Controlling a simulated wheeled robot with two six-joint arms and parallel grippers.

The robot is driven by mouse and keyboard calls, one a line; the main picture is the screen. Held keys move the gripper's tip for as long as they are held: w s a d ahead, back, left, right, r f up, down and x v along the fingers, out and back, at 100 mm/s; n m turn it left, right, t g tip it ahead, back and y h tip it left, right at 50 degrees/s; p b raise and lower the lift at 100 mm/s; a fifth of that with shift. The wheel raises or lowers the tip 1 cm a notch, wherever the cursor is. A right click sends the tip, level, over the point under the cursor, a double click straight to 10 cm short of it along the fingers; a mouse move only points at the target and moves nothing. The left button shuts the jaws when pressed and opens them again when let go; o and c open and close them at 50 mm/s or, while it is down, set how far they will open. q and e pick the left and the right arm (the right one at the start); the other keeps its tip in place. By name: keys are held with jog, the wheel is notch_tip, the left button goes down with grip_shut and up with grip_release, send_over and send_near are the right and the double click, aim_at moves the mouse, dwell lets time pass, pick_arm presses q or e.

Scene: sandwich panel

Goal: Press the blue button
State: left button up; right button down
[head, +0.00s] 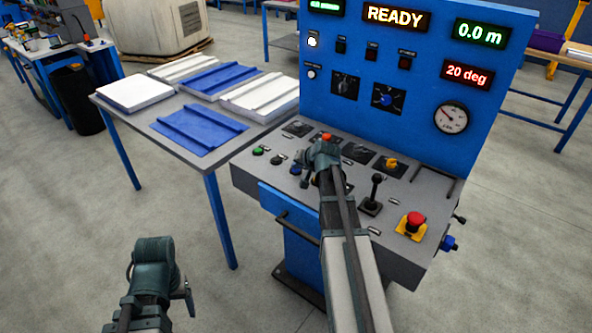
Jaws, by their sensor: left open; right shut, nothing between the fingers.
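The blue button (295,169) sits on the grey sloped desk of the control console (262,178), in a row with a green button (257,150) and a dark button (276,160). My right gripper (305,183) is shut and empty, pointing down just right of the blue button. I cannot tell whether it touches the button or the desk. My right wrist and forearm hide part of the desk behind them. My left gripper (188,300) is open and empty, low at the lower left, well away from the console.
Right of my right arm stand a black joystick (373,195) and a red emergency stop (415,222) on a yellow base. The upright blue panel reads READY, 0.0 m and 20 deg. A table (165,125) with blue and white panels stands left of the console. The floor at the lower left is clear.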

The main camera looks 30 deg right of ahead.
aim_at(297, 172)
jog(key=shift+r, duration=0.1)
dwell(0.3)
jog(key=shift+r+p, duration=0.7)
jog(key=shift+p, duration=0.2)
notch_tip(297, 172, up, 5)
jog(key=p, duration=0.5)
jog(key=shift+r, duration=0.1)
dwell(0.4)
